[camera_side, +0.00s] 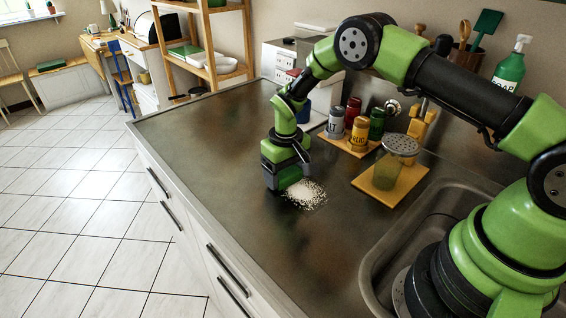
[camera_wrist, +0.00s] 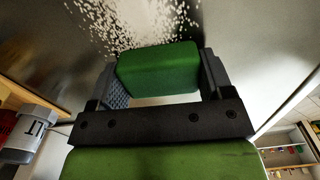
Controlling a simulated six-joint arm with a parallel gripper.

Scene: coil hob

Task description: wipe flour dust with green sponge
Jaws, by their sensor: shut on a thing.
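My gripper (camera_side: 287,176) points down at the metal countertop and is shut on the green sponge (camera_wrist: 158,70), which sits between both fingers in the wrist view. In the side view the sponge is mostly hidden by the fingers. The flour dust (camera_side: 306,194) is a patch of white specks on the counter, just right of my gripper in the side view. In the wrist view the flour dust (camera_wrist: 125,22) lies just beyond the sponge. I cannot tell whether the sponge touches the counter.
Behind the flour, spice jars (camera_side: 358,134) stand on a wooden board. A glass shaker (camera_side: 387,170) stands on another board (camera_side: 362,184) to the right. A sink (camera_side: 372,264) is at the front right. The counter (camera_side: 200,140) is clear to the left.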

